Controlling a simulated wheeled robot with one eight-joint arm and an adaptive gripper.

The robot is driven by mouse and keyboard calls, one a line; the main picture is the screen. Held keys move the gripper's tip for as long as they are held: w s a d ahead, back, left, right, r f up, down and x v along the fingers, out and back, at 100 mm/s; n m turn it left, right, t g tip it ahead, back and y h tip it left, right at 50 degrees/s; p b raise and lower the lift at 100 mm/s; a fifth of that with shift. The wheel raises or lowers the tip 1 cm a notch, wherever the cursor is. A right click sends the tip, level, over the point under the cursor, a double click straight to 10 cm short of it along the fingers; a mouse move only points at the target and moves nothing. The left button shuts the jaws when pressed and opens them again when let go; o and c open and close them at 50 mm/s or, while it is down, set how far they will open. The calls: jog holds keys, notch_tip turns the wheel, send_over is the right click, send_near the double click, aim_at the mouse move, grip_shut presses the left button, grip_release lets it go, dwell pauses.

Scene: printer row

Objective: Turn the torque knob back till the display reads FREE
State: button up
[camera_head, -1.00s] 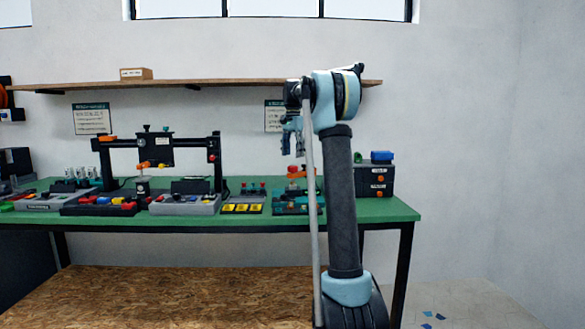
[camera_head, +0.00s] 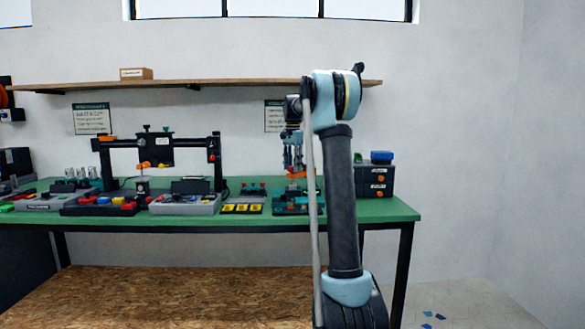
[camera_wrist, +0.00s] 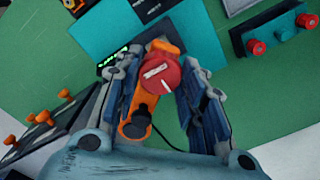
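The red knob (camera_wrist: 160,76) with a white mark faces the camera in the wrist view. It sits on an orange tool-like body (camera_wrist: 136,122). My gripper (camera_wrist: 162,62) is open, with one finger on each side of the knob; I cannot tell whether either touches it. A small dark display (camera_wrist: 113,62) with green characters is partly hidden by the left finger, and its text is too small to read. In the head view my gripper (camera_head: 294,164) points down over the teal device (camera_head: 290,205) at the bench's right part.
Orange knobs (camera_wrist: 42,117) stand at left. On the green bench (camera_head: 395,212), a dark drawer unit (camera_head: 375,182) stands right of the device and yellow trays (camera_head: 242,208) left.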

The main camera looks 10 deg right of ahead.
dwell(0.4)
jog(key=n, duration=0.6)
jog(key=shift+n, duration=0.4)
jog(key=n, duration=0.5)
jog(key=shift+n, duration=0.4)
jog(key=o, duration=1.1)
notch_tip(320, 180, up, 12)
jog(key=shift+w+f, duration=0.1)
